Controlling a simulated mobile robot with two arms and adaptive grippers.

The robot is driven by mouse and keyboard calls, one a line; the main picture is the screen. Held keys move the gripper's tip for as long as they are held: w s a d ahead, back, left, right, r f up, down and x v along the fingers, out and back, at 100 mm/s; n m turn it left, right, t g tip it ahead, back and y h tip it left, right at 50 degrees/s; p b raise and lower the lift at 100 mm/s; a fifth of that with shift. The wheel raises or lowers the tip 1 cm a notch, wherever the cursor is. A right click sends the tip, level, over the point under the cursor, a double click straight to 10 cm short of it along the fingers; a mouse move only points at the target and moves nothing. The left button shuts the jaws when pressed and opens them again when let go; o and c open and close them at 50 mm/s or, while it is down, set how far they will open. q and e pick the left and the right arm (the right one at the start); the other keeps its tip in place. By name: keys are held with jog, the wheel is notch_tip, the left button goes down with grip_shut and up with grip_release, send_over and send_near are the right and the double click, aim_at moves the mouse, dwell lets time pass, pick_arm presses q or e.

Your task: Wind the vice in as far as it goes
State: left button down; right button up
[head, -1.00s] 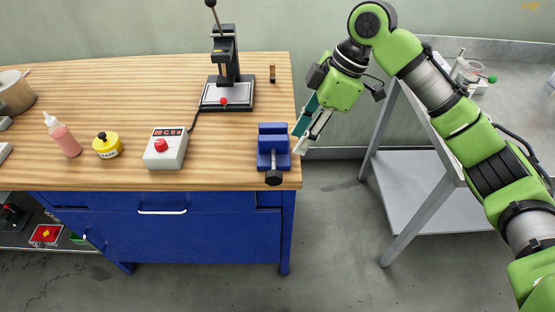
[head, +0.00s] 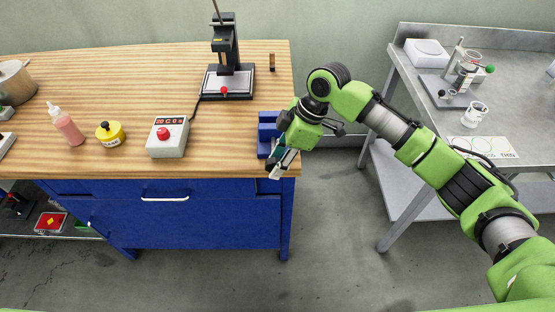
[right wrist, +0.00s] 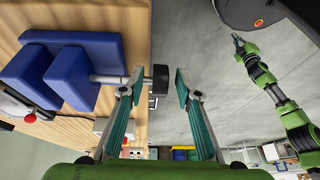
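The blue vice (head: 266,132) sits at the right front corner of the wooden bench. In the head view my right gripper hides its front part and handle. My right gripper (head: 282,163) is at the vice's front, tilted downward. Its teal fingers (right wrist: 157,88) are open, with the handle between or just beyond their tips; contact cannot be told. My left gripper (right wrist: 239,42) appears small, its opening unclear.
On the bench (head: 130,85) stand a control box (head: 167,137), a yellow pot (head: 110,134), a pink bottle (head: 66,126) and a black press (head: 226,70). A grey table (head: 515,90) stands to the right. Open floor (head: 335,225) lies between them.

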grip_shut()
pick_arm(q)
jog(key=shift+s, duration=0.6)
pick_arm(e)
jog(key=shift+d+f+y, duration=0.15)
jog(key=shift+f+y, duration=0.05)
jog(key=shift+y, duration=0.8)
jog(key=shift+f+y+b, duration=0.2)
jog(key=shift+y+b, duration=0.6)
jog(key=shift+b, duration=0.05)
jog(key=y+b, duration=0.2)
jog(key=b, duration=0.1)
jog(key=shift+d+f, duration=0.15)
jog(key=shift+f, duration=0.05)
pick_arm(q)
notch_tip(320, 180, down, 7)
jog(key=b, duration=0.2)
jog(key=shift+w, duration=0.15)
pick_arm(e)
jog(key=shift+r+y, duration=0.25)
jog(key=shift+y, duration=0.55)
pick_arm(q)
jog(key=shift+r, duration=0.15)
